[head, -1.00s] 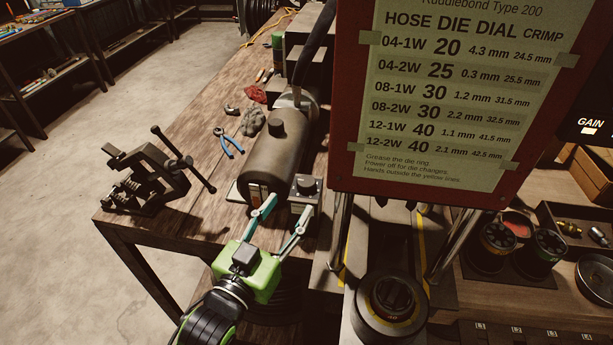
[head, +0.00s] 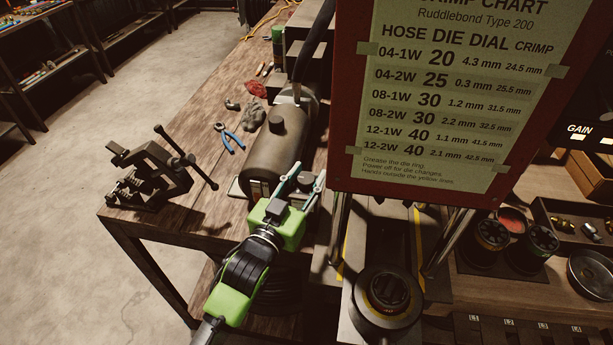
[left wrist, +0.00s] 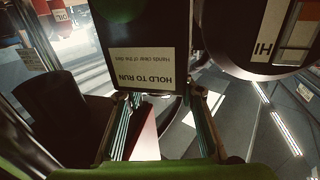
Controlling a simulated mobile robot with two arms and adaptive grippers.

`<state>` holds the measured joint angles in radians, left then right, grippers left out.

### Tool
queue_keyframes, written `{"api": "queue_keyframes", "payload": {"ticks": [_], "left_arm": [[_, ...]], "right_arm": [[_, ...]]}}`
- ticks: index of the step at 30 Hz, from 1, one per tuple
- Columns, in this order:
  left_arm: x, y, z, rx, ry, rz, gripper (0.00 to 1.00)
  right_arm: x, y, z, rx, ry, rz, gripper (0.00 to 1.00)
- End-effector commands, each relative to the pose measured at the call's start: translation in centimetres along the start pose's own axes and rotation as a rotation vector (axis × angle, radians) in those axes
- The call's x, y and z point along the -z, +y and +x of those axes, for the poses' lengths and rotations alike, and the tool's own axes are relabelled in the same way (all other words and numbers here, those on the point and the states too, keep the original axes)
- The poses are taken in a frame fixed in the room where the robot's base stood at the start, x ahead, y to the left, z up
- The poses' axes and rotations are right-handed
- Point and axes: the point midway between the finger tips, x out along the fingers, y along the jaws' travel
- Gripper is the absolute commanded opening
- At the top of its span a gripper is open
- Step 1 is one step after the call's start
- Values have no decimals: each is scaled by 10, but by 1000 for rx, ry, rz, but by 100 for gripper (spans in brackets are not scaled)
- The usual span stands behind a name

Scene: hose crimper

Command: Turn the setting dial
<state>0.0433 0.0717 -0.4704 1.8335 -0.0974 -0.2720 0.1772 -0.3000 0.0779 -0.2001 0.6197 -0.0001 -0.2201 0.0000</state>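A round black dial (head: 388,290) with a yellowish ring sits on a grey block at the lower middle of the head view. I cannot tell its setting. In the left wrist view, a black box with a HOLD TO RUN label (left wrist: 140,68) lies beyond the fingers. My right gripper is not in view.
The crimp chart board (head: 440,100) stands close to the right of my left gripper. A black vise (head: 150,180) and blue pliers (head: 229,138) are on the wooden bench. Spools and a bowl (head: 592,270) stand at the right.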

Motion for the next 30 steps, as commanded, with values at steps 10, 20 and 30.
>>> {"api": "queue_keyframes", "payload": {"ticks": [10, 20, 30], "left_arm": [[0, 2, 0, 17, 3, -6, 6], [1, 1, 0, 124, 4, -5, 6], [1, 0, 0, 137, 2, 0, 6]], "right_arm": [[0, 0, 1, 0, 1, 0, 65], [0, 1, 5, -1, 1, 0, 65], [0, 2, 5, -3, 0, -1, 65]]}}
